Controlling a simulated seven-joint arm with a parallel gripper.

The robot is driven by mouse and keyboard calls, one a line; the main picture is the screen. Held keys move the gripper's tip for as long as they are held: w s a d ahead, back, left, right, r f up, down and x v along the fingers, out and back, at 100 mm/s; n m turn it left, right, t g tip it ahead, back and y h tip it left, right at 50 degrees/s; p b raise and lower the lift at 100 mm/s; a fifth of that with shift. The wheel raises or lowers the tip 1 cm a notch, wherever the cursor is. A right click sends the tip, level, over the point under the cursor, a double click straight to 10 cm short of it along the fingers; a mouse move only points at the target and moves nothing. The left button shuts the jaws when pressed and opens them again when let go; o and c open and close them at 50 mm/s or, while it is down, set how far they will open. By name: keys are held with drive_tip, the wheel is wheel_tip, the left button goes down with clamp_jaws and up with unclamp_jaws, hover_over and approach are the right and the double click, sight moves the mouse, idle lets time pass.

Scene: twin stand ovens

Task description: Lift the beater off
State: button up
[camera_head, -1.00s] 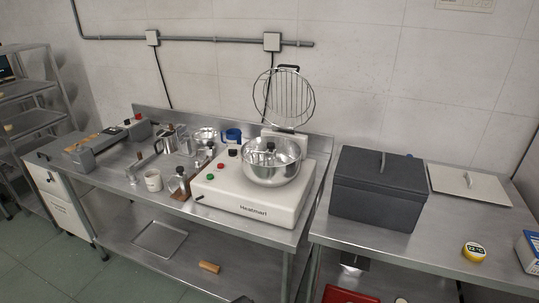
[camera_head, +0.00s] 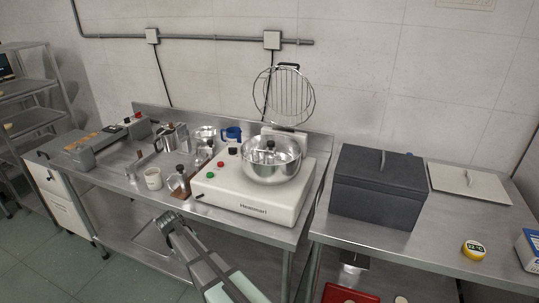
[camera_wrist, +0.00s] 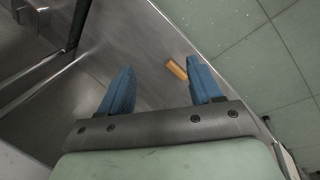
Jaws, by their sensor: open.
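The mixer (camera_head: 252,198) is a white machine on the steel bench, with a steel bowl (camera_head: 272,176) on its top. A dark knob, which looks like the top of the beater (camera_head: 270,145), stands up inside the bowl; the lower part of the beater is hidden by the bowl. The round wire guard (camera_head: 290,98) is raised behind the bowl. My gripper (camera_head: 166,222) is at the bench's front edge, lower left of the mixer and well apart from the beater. In the wrist view its blue fingers (camera_wrist: 160,82) are spread with nothing between them.
A dark grey box (camera_head: 378,188) stands on the bench at right. A brown block (camera_wrist: 176,69) lies on the lower shelf below my gripper.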

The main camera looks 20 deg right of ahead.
drive_tip(key=w+a+r+t, duration=0.1)
drive_tip(key=w+a+r, duration=0.45)
drive_tip(key=r, duration=0.45)
wheel_tip(320, 180, up, 38)
drive_tip(key=m+t, duration=0.2)
drive_tip(key=m, duration=0.8)
hover_over(270, 142)
drive_tip(key=s+a, duration=0.3)
drive_tip(key=x, duration=0.8)
drive_tip(key=shift+a, duration=0.15)
drive_tip(key=shift+s+x, duration=0.2)
drive_tip(key=shift+x, duration=2.45)
drive_tip(key=shift+c, duration=0.2)
clamp_jaws()
